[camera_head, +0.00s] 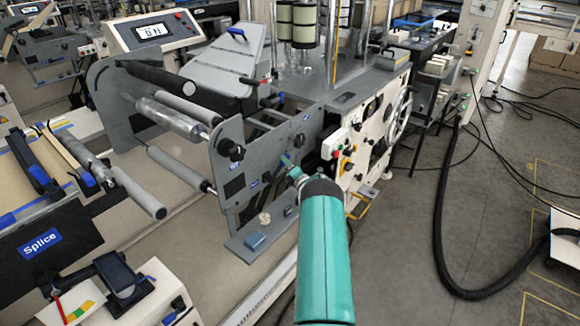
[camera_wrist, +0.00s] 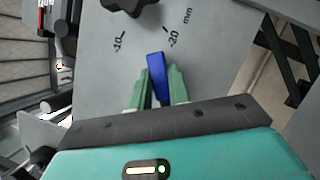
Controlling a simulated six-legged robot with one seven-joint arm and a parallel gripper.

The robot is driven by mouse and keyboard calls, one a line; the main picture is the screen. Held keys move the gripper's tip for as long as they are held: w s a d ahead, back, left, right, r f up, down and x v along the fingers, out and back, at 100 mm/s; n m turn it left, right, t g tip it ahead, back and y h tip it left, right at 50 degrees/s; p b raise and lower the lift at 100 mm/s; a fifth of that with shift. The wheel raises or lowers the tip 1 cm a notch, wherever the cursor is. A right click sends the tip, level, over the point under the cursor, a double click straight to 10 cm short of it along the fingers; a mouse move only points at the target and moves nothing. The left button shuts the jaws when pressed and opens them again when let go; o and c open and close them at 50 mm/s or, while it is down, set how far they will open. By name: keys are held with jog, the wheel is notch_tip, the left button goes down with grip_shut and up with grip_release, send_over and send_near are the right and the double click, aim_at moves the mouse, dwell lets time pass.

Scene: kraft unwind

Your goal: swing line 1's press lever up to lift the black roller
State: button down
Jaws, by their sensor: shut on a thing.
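My gripper (camera_head: 288,163) reaches the grey side plate of the unwind frame, low on its right part. In the wrist view my gripper (camera_wrist: 159,76) has its two green fingers shut on a blue handle (camera_wrist: 156,66), which looks like the press lever's grip. The rest of the lever is hidden. The handle lies in front of a grey plate with a scale marked -10 and -20 mm. A black roller (camera_head: 160,78) spans the frame at upper left; whether it is the one this lever lifts cannot be told.
A black knob (camera_wrist: 132,5) is just beyond the handle in the wrist view. A white control panel (camera_head: 345,158) with buttons and a handwheel (camera_head: 401,114) stand to the right. A splice table (camera_head: 50,238) is at left. A black hose (camera_head: 438,240) lies on open floor at right.

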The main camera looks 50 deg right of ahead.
jog(key=a+r+n, duration=0.1)
jog(key=n, duration=0.1)
jog(key=n+t, duration=0.1)
jog(key=n, duration=0.1)
jog(key=shift+a+r+y, duration=0.35)
jog(key=shift+r+y, duration=0.05)
jog(key=a+n+y, duration=0.1)
jog(key=r+n+t, duration=0.1)
jog(key=n, duration=0.1)
jog(key=shift+s+a+r+n+y, duration=0.1)
jog(key=shift+a+r+n+y, duration=0.05)
jog(key=shift+a+n+y, duration=0.2)
jog(key=a+n, duration=0.1)
jog(key=r+n+y, duration=0.1)
jog(key=n, duration=0.1)
jog(key=shift+s+a+t+y, duration=0.1)
jog(key=shift+a+t+y, duration=0.15)
jog(key=shift+a+t, duration=0.1)
jog(key=shift+s+a+r+n+y, duration=0.1)
jog(key=shift+a+n+y, duration=0.4)
jog(key=shift+n, duration=0.55)
jog(key=shift+a+r+n+y, duration=0.1)
jog(key=shift+a+n+y, duration=0.4)
jog(key=shift+n, duration=0.5)
jog(key=c, duration=1.3)
grip_release()
jog(key=shift+a, duration=0.1)
